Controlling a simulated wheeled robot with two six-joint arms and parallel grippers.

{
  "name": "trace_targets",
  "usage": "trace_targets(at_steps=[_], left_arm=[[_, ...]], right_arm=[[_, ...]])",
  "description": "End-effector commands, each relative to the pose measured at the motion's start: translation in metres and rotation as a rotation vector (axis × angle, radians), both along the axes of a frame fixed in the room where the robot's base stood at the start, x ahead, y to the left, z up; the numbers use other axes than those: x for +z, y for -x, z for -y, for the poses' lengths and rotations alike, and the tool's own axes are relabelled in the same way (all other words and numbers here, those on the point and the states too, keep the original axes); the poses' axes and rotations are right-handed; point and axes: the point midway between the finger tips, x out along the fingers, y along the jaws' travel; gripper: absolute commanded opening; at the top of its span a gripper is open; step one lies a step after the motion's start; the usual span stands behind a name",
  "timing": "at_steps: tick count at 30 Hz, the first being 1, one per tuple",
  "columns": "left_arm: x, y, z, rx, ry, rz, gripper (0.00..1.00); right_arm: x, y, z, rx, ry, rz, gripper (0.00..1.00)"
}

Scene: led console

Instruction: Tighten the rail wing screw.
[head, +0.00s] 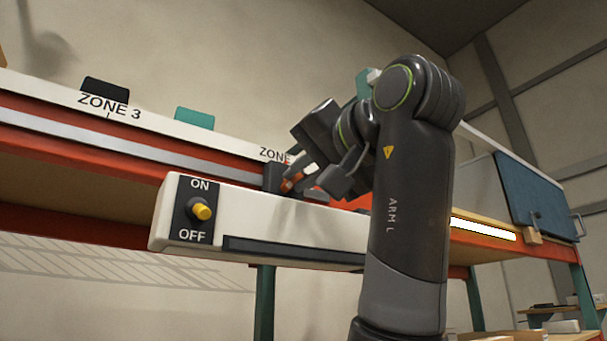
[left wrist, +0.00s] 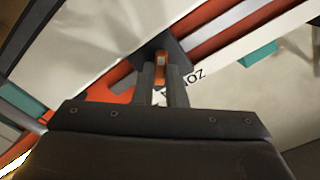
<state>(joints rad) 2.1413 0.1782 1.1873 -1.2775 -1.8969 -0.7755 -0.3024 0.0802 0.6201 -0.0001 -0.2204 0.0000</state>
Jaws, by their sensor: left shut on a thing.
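The orange rail wing screw (head: 290,183) sits on a dark clamp block on the rail, above the white console box (head: 300,218). My left gripper (head: 303,184) comes in from the right and is shut on the wing screw. In the left wrist view the orange screw (left wrist: 161,66) shows between the two fingertips (left wrist: 161,80), against the dark bracket. The fingers hide part of the screw, so I cannot tell how tight it is. My right gripper is not in view.
The console has a yellow knob (head: 201,211) between ON and OFF labels. The metal rail (head: 100,140) runs along the orange shelf beam under a ZONE strip. A lit white bar (head: 483,229) and a blue panel (head: 538,198) are at the right.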

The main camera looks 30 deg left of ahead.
Motion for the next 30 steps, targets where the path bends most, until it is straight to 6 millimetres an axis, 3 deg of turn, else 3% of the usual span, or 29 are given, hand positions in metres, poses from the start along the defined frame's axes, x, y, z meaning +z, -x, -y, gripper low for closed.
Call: trace_targets(at_steps=[30], left_arm=[[-0.002,0.000,0.000,0.000,-0.296,-0.713,0.00]], right_arm=[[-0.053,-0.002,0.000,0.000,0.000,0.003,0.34]])
